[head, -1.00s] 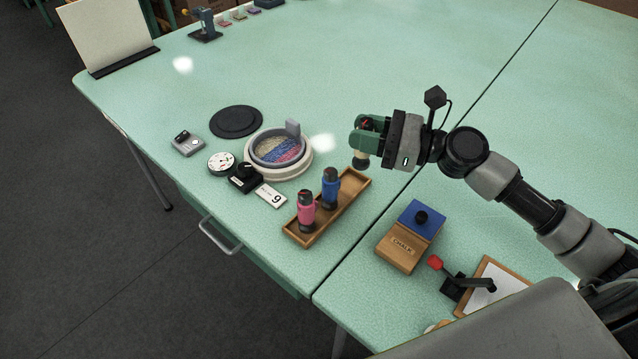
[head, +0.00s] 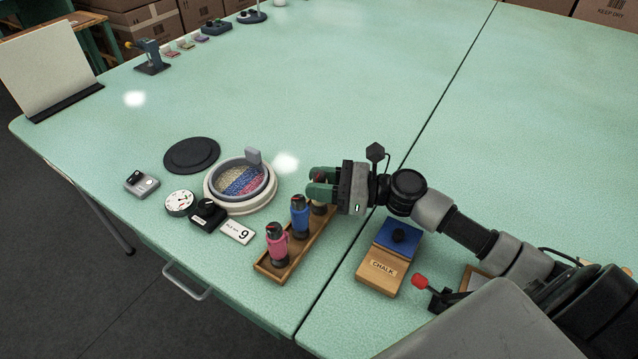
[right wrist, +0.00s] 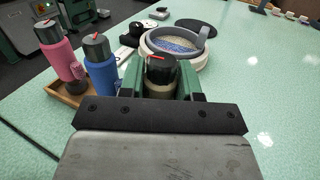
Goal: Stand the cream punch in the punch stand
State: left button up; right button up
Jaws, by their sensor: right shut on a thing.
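My right gripper (head: 322,186) is shut on the cream punch (right wrist: 160,90). In the right wrist view the punch is upright between the green fingers, with its dark, red-marked top showing. In the head view the fingers hide most of it. Its lower end is at the far end of the wooden punch stand (head: 312,246); I cannot tell whether it touches. The pink punch (head: 277,244) stands upright at the near end and the blue punch (head: 299,216) in the middle. The stand also shows in the right wrist view (right wrist: 68,97). My left gripper is out of view.
A chalk box (head: 382,270) with a blue top is close to the right of the stand. A round grey-rimmed dish (head: 243,182), a number card (head: 238,232) and a dial (head: 180,202) are to the left.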

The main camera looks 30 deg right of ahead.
jog(key=shift+f, duration=0.1)
jog(key=o, duration=1)
jog(key=b+v, duration=0.1)
jog(key=v, duration=1.1)
